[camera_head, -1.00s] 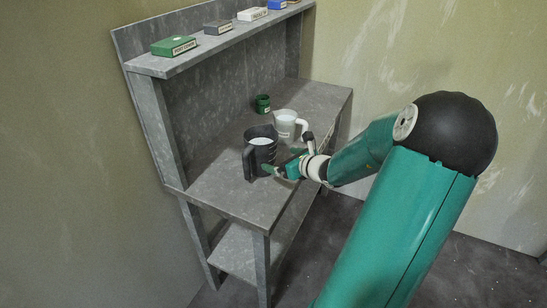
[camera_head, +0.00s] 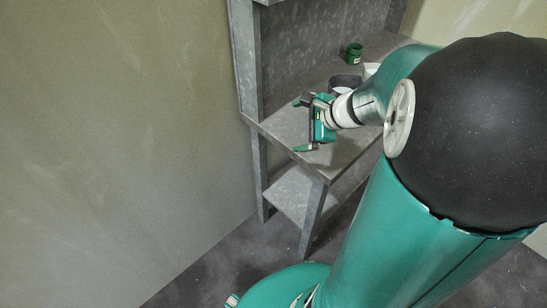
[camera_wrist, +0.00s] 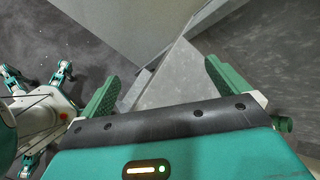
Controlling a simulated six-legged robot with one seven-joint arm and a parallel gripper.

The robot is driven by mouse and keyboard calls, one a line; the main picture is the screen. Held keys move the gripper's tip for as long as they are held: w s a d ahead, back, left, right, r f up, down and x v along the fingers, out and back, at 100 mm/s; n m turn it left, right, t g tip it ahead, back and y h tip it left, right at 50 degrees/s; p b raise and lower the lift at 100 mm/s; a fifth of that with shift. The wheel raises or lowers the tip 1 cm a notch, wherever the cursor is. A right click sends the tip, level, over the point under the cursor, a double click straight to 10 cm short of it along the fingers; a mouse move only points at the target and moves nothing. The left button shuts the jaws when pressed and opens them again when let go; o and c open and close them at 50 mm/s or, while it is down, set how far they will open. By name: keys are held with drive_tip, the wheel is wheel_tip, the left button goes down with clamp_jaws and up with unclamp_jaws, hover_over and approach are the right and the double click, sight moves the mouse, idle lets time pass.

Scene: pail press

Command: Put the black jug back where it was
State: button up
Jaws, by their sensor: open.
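The black jug (camera_head: 346,79) stands on the grey bench in the head view. Its dark rim and pale contents show behind my wrist, which hides most of its body and its handle. A white jug (camera_head: 371,69) is just right of it, mostly hidden by my arm. My gripper (camera_head: 300,126) is open and empty, to the left of the black jug over the bench's front left part. In the wrist view my gripper (camera_wrist: 161,72) has its two green fingers wide apart with nothing between them. Neither jug shows there.
The grey bench (camera_head: 345,148) has a bare front left corner and a lower shelf (camera_head: 288,195). A small green jar (camera_head: 354,54) stands farther back. A grey upright (camera_head: 245,60) and a plain wall (camera_head: 120,120) bound the left side.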

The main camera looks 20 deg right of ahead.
drive_tip(key=s+a+r+n+g+h, duration=0.1)
drive_tip(key=s+a+r+n, duration=0.4)
drive_tip(key=n, duration=0.5)
drive_tip(key=s+a+r+n+g+h, duration=0.1)
drive_tip(key=s+a+r+n+h, duration=0.2)
drive_tip(key=s+a+n, duration=0.6)
drive_tip(key=shift+s+a+r+n+g, duration=0.3)
drive_tip(key=shift+s+a+r+n, duration=0.1)
drive_tip(key=shift+r+n, duration=0.6)
drive_tip(key=shift+f, duration=0.1)
